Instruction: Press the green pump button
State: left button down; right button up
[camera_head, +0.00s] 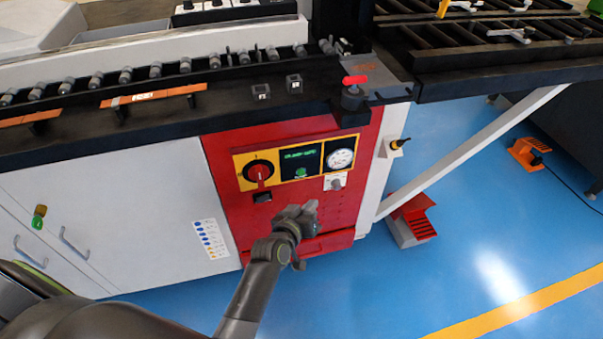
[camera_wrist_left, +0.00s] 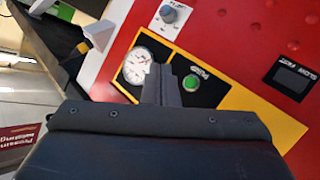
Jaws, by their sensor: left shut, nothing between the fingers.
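The green pump button (camera_head: 301,172) sits on the yellow-framed control panel on the machine's red front, below a small green-lit display (camera_head: 299,156). In the left wrist view the green button (camera_wrist_left: 191,83) shows just right of the fingertips, with a "PUMP" label beside it. My left gripper (camera_head: 305,208) is shut and empty, below and in front of the panel. In the left wrist view its closed fingers (camera_wrist_left: 161,80) point at the panel between the gauge and the button. I cannot tell whether they touch the panel. My right gripper is not in view.
A red rotary switch (camera_head: 260,172) lies left of the button and a round gauge (camera_head: 340,159) right of it. A grey knob (camera_head: 336,184) is under the gauge.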

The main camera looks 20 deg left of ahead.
aim_at(301, 172)
pick_arm(q)
jog(key=w+a+b, duration=0.1)
jog(key=w+a, duration=0.3)
jog(key=w, duration=0.2)
jog(key=shift+w+a, duration=0.25)
jog(key=shift+w, duration=0.1)
dwell(1.6)
jog(key=shift+w, duration=0.1)
jog(key=shift+w+a, duration=0.25)
